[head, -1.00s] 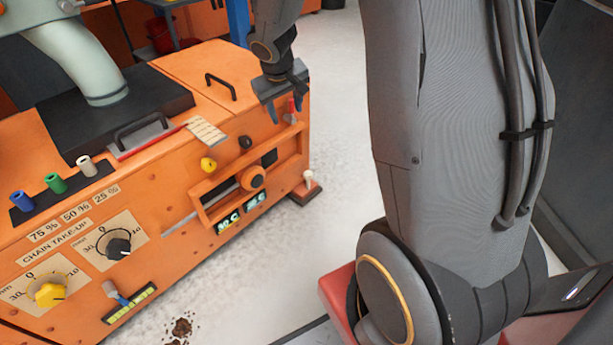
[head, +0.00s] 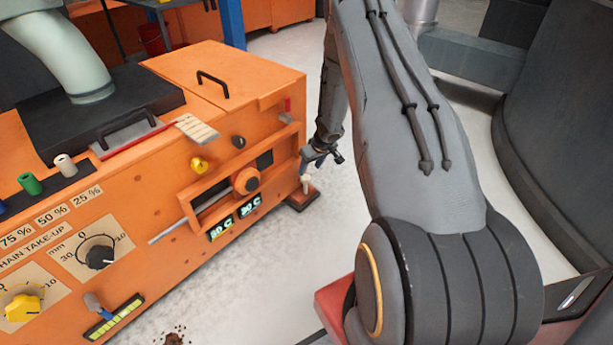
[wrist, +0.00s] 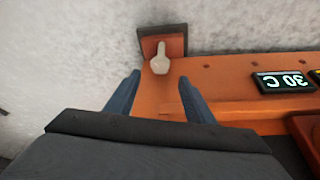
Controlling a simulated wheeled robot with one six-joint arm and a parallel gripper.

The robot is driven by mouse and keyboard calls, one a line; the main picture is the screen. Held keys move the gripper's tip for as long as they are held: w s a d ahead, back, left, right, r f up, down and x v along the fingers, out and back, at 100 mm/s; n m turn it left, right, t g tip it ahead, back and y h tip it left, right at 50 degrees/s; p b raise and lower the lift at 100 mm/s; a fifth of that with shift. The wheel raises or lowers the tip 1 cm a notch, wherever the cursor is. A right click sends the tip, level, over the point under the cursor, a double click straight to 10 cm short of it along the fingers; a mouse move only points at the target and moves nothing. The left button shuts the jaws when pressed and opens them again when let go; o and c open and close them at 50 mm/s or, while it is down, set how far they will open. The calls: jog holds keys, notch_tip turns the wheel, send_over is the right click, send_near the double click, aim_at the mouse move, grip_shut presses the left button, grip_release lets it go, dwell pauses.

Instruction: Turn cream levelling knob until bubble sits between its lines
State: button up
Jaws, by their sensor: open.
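The cream levelling knob (head: 306,184) stands upright on a dark foot with a reddish top (head: 303,199) at the near right corner of the orange machine. In the wrist view the knob (wrist: 160,62) shows beyond my fingertips, roughly centred between them. My gripper (head: 323,156) is open and empty, just above the knob in the head view; its fingers (wrist: 158,95) point toward the knob and appear apart from it. A yellow-green level vial with dark lines (head: 114,318) is on the machine's front at lower left. Its bubble is too small to make out.
The orange machine (head: 175,215) carries a round orange knob on a slide frame (head: 246,181), a yellow knob (head: 199,165) and two lit displays (head: 236,215).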

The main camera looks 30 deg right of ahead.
aim_at(306, 177)
jog(key=b+x, duration=0.3)
jog(key=x, duration=0.4)
jog(key=shift+f, duration=0.15)
jog(key=c, duration=1.1)
jog(key=shift+o, duration=0.2)
